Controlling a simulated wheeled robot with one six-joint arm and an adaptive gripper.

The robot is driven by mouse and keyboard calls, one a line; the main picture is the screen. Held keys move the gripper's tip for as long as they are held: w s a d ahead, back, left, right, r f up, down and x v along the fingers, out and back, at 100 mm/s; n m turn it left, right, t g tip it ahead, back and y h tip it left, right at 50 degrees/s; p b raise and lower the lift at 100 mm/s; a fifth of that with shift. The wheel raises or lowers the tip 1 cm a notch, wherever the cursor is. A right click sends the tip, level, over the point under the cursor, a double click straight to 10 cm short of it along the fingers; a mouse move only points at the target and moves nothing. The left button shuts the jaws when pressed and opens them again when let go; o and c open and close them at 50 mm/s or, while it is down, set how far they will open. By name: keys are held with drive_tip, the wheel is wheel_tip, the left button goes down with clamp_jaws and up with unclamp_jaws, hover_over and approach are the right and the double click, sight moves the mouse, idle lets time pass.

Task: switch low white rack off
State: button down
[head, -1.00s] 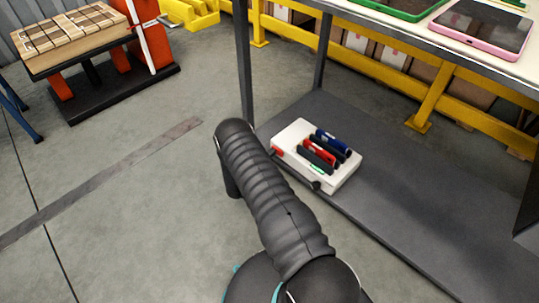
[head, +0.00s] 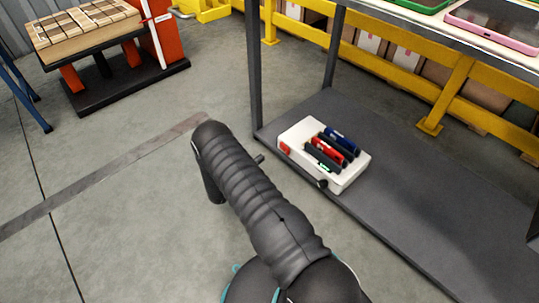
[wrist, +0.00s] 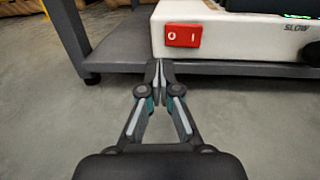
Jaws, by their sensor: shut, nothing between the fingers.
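The low white rack (head: 352,177) sits on the dark lower shelf, holding red, blue and black items in its top. Its red rocker switch (wrist: 183,36), marked O and I, is on the front face near the left end in the wrist view. The switch also shows as a red patch in the head view (head: 285,147). My gripper (wrist: 160,62) is shut and empty, just below and a little left of the switch in the wrist picture, apparently short of the rack. In the head view my arm hides most of the gripper.
The dark lower shelf (head: 420,219) has free room right of the rack. A dark knob (wrist: 312,52) and the word SLOW are right of the switch. Open floor lies left.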

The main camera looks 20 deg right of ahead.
drive_tip(key=shift+w+a+v, duration=0.1)
drive_tip(key=shift+w+v, duration=0.05)
drive_tip(key=shift+v, duration=0.6)
drive_tip(key=shift+w+a+v, duration=0.1)
drive_tip(key=shift+w+v, duration=0.1)
drive_tip(key=shift+v, duration=0.55)
drive_tip(key=shift+w+v, duration=0.15)
drive_tip(key=shift+v, duration=0.6)
drive_tip(key=shift+f, duration=0.1)
